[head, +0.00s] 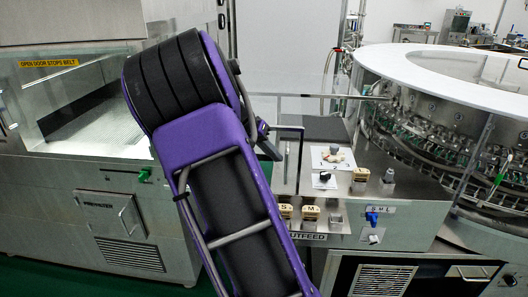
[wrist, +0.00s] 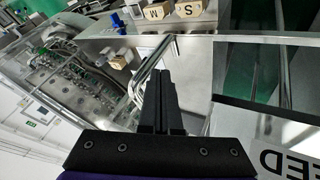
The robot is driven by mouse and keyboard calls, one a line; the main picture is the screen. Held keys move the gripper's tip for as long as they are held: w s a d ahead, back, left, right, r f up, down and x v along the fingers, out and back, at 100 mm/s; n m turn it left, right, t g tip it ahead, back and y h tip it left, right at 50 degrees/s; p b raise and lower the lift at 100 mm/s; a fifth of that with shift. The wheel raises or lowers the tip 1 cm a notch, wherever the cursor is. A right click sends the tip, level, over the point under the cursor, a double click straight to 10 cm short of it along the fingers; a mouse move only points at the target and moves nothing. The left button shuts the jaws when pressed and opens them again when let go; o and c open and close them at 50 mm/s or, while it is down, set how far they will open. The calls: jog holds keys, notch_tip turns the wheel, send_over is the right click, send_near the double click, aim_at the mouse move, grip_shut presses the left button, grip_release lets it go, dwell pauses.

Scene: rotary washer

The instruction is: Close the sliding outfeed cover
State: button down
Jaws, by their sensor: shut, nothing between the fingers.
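The outfeed cover appears to be the clear panel (head: 300,106) over the outfeed deck, right of my arm in the head view. Its edges are hard to make out. My gripper (head: 268,146) is just left of this handle, partly hidden by my purple arm. In the wrist view my black fingers (wrist: 161,90) are shut and empty. A shiny bent metal bar (wrist: 152,66), seemingly the handle, runs just beside and beyond the fingertips. I cannot tell whether they touch.
Blocks marked S and M (head: 310,213) and several knobs sit on the control ledge below the cover. The round washer with its white ring (head: 450,75) stands right. A steel cabinet with a belt opening (head: 95,120) stands left.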

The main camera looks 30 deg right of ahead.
jog(key=shift+s+d, duration=0.1)
jog(key=shift+s, duration=0.05)
jog(key=s+d+b, duration=0.1)
jog(key=s+d, duration=1)
jog(key=d, duration=0.4)
jog(key=s+d+b, duration=0.1)
jog(key=s+d, duration=1)
jog(key=d, duration=0.4)
jog(key=shift+d+b, duration=0.15)
jog(key=shift+b, duration=0.15)
jog(key=shift+s+r, duration=0.15)
